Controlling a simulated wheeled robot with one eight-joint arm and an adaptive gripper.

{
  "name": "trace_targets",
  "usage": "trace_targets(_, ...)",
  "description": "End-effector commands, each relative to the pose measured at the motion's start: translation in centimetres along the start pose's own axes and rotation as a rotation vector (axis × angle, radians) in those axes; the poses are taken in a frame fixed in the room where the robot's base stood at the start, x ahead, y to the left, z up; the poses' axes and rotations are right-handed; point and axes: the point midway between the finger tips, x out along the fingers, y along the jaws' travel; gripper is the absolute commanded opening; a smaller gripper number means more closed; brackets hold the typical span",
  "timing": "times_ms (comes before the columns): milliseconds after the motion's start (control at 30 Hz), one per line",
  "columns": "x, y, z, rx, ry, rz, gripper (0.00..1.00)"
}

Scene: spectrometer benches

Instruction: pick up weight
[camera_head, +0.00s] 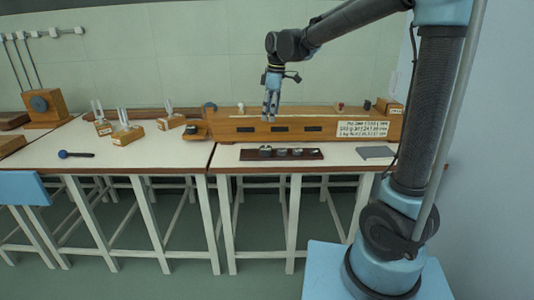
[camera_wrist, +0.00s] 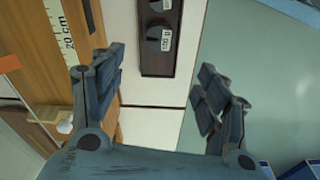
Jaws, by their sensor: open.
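A dark wooden weight rack (camera_head: 247,156) lies on the right-hand bench and holds several small dark weights (camera_head: 265,151). In the wrist view, a round dark weight (camera_wrist: 158,38) labelled "100 g" sits in the rack (camera_wrist: 156,68). Another weight (camera_wrist: 161,5) is cut off at the top edge. My gripper (camera_head: 270,115) is above the bench, in front of the long wooden apparatus. In the wrist view my gripper (camera_wrist: 161,78) is open with nothing between its fingers. The rack's end shows between and beyond the fingertips.
The long wooden apparatus (camera_head: 300,127) with a label panel stands behind the rack. A grey flat pad (camera_head: 375,152) lies to the rack's right. On the left bench are tuning forks on wooden boxes (camera_head: 127,135) and a blue-headed mallet (camera_head: 75,154).

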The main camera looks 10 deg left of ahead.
Motion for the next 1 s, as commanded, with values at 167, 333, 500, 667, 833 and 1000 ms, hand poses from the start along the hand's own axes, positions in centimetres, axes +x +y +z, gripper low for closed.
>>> trace_targets(167, 3.1, 0.0, 0.0, 0.001, 0.000, 0.000, 0.68)
trace_targets(333, 6.0, 0.1, 0.0, 0.002, 0.000, 0.000, 0.68)
trace_targets(500, 8.3, 0.1, 0.0, 0.002, 0.000, 0.001, 0.68)
trace_targets(667, 9.3, 0.1, 0.0, 0.002, 0.000, 0.001, 0.68)
trace_targets(833, 10.4, 0.1, 0.0, 0.002, 0.000, 0.001, 0.68)
trace_targets(1000, 12.7, 0.3, 0.0, 0.002, 0.000, 0.001, 0.68)
